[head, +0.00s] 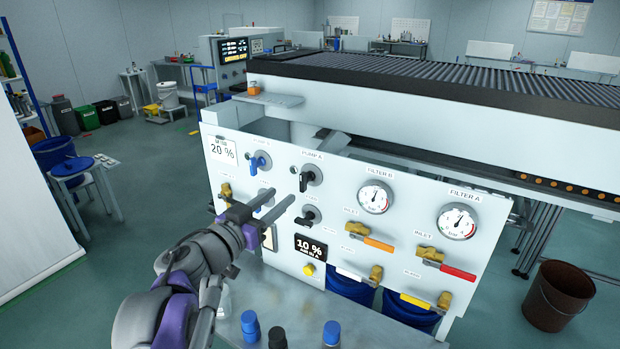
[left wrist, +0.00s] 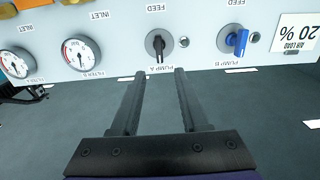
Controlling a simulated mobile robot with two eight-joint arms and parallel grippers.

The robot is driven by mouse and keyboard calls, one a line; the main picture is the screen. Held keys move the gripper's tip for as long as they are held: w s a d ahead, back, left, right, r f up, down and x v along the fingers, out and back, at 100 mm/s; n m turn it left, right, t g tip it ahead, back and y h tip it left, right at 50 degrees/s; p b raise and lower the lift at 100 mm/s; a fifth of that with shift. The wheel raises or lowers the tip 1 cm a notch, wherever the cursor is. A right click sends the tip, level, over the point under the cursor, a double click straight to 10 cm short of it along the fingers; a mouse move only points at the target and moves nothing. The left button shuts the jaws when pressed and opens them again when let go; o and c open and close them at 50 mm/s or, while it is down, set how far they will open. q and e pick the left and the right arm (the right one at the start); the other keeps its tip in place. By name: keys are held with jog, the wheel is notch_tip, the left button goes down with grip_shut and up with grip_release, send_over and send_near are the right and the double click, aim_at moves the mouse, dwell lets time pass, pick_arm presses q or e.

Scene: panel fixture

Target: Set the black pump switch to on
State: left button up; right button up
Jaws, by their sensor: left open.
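The black pump switch (head: 308,177) sits on the white panel below the PUMP A label. In the head view its lever points down and slightly left. The upside-down left wrist view shows the switch (left wrist: 158,45) just beyond the fingertips, roughly in line with the gap between them. My left gripper (head: 284,194) is open and empty, with its two long fingers pointing at the panel. In the head view the fingertips are below and left of the switch; they also show in the wrist view (left wrist: 158,71). I see no contact. My right gripper is out of view.
A blue switch (head: 258,163) is left of the black one, and another black knob (head: 308,216) is below it. Gauges (head: 375,197) and valves with coloured handles (head: 372,242) are to the right. Capped bottles (head: 250,326) stand on the ledge below.

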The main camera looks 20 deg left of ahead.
aim_at(301, 179)
pick_arm(q)
jog(key=w, duration=0.3)
jog(key=w+d, duration=0.1)
jog(key=w, duration=0.6)
jog(key=shift+w+d+p, duration=0.15)
jog(key=shift+d+p, duration=0.1)
jog(key=shift+p, duration=0.1)
jog(key=shift+c, duration=0.3)
grip_shut()
